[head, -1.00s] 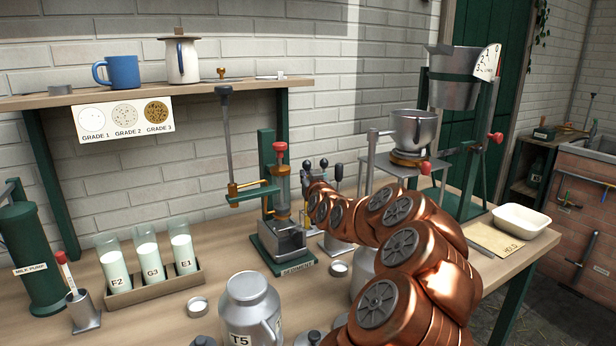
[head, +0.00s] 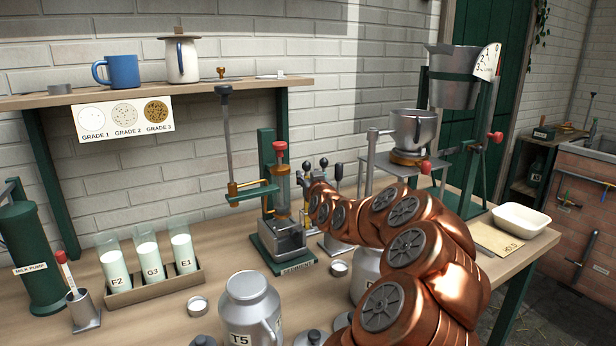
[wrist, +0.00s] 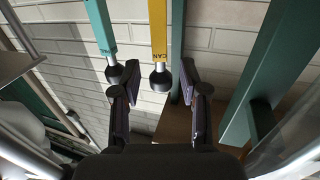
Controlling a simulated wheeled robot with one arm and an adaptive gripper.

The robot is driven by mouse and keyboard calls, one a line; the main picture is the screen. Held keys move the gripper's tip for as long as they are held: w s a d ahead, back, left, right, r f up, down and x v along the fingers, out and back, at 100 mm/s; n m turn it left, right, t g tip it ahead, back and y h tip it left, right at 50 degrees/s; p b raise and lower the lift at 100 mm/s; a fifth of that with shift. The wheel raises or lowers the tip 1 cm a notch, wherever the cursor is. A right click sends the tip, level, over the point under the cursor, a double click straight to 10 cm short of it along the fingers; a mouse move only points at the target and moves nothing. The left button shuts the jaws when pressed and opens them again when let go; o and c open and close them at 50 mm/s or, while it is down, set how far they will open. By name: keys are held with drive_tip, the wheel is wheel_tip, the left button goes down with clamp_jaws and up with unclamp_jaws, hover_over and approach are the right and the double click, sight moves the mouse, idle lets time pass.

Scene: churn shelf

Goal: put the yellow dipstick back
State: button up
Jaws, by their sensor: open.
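A yellow dipstick (wrist: 157,28) shows in the wrist view, with part of a label and a dark round knob at its end. My gripper (wrist: 155,90) is open, one dark finger on each side of this knob. I see no finger closed on it, and cannot tell if either touches. A teal stick (wrist: 101,26) with a similar knob is just left of it, its knob close to the left finger.
A green-framed sediment press (head: 282,215) stands left of the arm. A milk can T5 (head: 250,308) and a rack of milk tubes (head: 155,290) are in front and left. A steel pot on a stand (head: 413,128) is close on the right. A white tray (head: 521,218) sits at the right edge.

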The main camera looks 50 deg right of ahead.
drive_tip(key=v, duration=1.1)
drive_tip(key=shift+w, duration=0.1)
